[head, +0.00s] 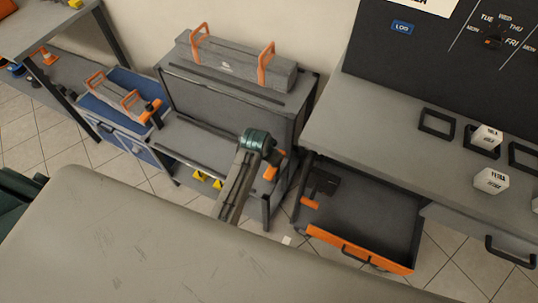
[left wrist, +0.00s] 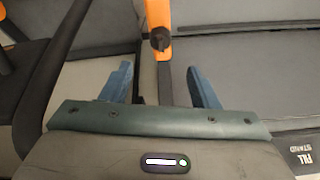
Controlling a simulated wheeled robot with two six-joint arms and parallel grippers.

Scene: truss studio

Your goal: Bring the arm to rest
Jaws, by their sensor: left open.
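My left gripper shows in the left wrist view (left wrist: 161,84), its two blue fingers spread apart with nothing held between them. Beyond the fingers an upright orange part (left wrist: 158,18) with a black knob stands in front of grey panels; I cannot tell the exact gap. In the head view an arm of mine with a teal wrist reaches over the open grey cart, and its fingertips are hidden. An orange piece (head: 272,166) shows just right of that wrist. My right gripper is not seen.
A grey case with orange handles (head: 235,72) lies on the cart (head: 305,95). An open drawer (head: 375,215) with an orange front holds a black and orange tool (head: 321,187). White blocks (head: 490,181) stand on the grey bench (head: 385,115). A blue tray (head: 100,112) is at left.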

